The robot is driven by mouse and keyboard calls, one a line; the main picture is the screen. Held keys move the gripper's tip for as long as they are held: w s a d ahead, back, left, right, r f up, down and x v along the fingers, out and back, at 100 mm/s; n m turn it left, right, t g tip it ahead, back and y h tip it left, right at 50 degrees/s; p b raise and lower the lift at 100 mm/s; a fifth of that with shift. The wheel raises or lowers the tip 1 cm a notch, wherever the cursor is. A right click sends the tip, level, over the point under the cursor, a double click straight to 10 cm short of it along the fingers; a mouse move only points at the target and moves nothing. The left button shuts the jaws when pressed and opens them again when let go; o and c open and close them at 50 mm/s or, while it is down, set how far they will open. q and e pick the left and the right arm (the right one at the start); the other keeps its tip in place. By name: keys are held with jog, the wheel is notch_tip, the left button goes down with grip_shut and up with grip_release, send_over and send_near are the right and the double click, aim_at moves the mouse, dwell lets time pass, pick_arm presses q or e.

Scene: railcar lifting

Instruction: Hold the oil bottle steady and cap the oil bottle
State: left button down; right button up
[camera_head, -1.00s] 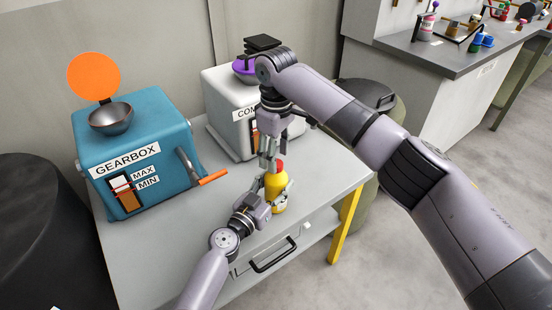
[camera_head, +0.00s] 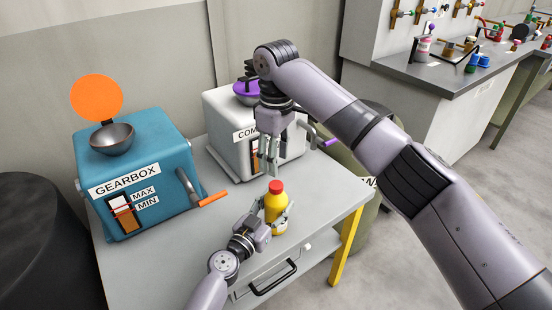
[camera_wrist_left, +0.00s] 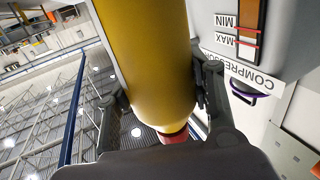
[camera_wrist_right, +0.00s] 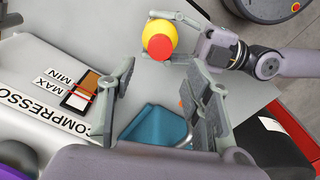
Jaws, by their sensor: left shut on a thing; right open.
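The yellow oil bottle (camera_head: 275,208) stands upright near the table's front edge with a red cap (camera_head: 276,187) on its top. My left gripper (camera_head: 277,222) is shut around the bottle's body from the front left. The bottle fills the middle of the left wrist view (camera_wrist_left: 150,60), between the fingers, with the red cap partly showing. My right gripper (camera_head: 269,160) is open and empty, above and behind the bottle, clear of the cap. In the right wrist view the red cap (camera_wrist_right: 160,47) lies beyond the spread fingers (camera_wrist_right: 155,90).
The blue gearbox (camera_head: 130,165) with an orange-handled lever stands at the left of the grey table (camera_head: 190,240). The white compressor (camera_head: 225,120) with a purple funnel stands behind the bottle, close to my right gripper. A drawer handle (camera_head: 273,278) is at the front.

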aim_at(276, 185)
jog(key=shift+f, duration=4)
jog(key=shift+c, duration=0.6)
grip_shut()
jog(key=shift+o, duration=1.2)
grip_release()
